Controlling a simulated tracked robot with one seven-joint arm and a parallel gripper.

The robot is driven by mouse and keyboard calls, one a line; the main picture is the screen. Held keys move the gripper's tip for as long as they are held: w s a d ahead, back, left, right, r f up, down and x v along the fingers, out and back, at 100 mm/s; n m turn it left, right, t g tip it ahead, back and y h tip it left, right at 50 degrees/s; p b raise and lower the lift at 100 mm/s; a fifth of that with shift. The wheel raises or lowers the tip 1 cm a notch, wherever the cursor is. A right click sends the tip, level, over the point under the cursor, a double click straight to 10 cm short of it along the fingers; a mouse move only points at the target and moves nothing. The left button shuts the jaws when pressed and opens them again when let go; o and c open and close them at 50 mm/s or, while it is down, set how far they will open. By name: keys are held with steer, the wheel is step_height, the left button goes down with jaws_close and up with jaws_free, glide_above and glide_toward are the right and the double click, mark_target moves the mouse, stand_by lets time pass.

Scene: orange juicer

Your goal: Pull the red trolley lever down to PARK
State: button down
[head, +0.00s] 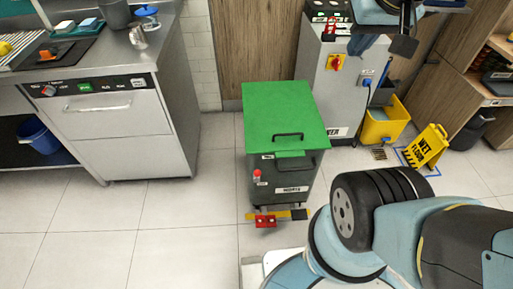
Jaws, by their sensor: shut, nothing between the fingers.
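The trolley is a dark grey wheeled bin (285,165) with a green lid (283,108), in the middle of the head view. A small red-topped lever (257,174) stands at its lower left front, beside a white label. Below it, a red piece (265,220) sits on a yellow and black bar near the floor. No PARK marking is legible. My gripper (404,45) shows only in part at the top right edge, with dark fingers. It is shut and empty, well above and right of the lever, apart from the bin.
A grey steel machine (328,85) stands behind the bin. A yellow mop bucket (383,125) and yellow wet-floor sign (427,146) are at right. A steel counter unit (120,120) is at left. Floor left of the bin is clear. My arm fills the lower right.

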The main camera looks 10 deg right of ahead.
steer(key=w+a+f+g, duration=0.2)
steer(key=w+a+f, duration=0.1)
steer(key=w+f, duration=0.6)
steer(key=w+a+f+g, duration=0.2)
steer(key=w+a+f, duration=0.2)
steer(key=w+f, duration=0.5)
steer(key=a+f+m+g, duration=0.1)
steer(key=a+f+g, duration=0.1)
steer(key=f, duration=1.2)
steer(key=a+f+g+y, duration=0.1)
steer(key=a+f, duration=0.4)
steer(key=f, duration=1)
steer(key=shift+w+a+m+g, duration=0.3)
steer(key=shift+w+m+g, duration=0.1)
steer(key=shift+f, duration=0.15)
steer(key=shift+x, duration=4.9)
steer(key=shift+a, duration=0.2)
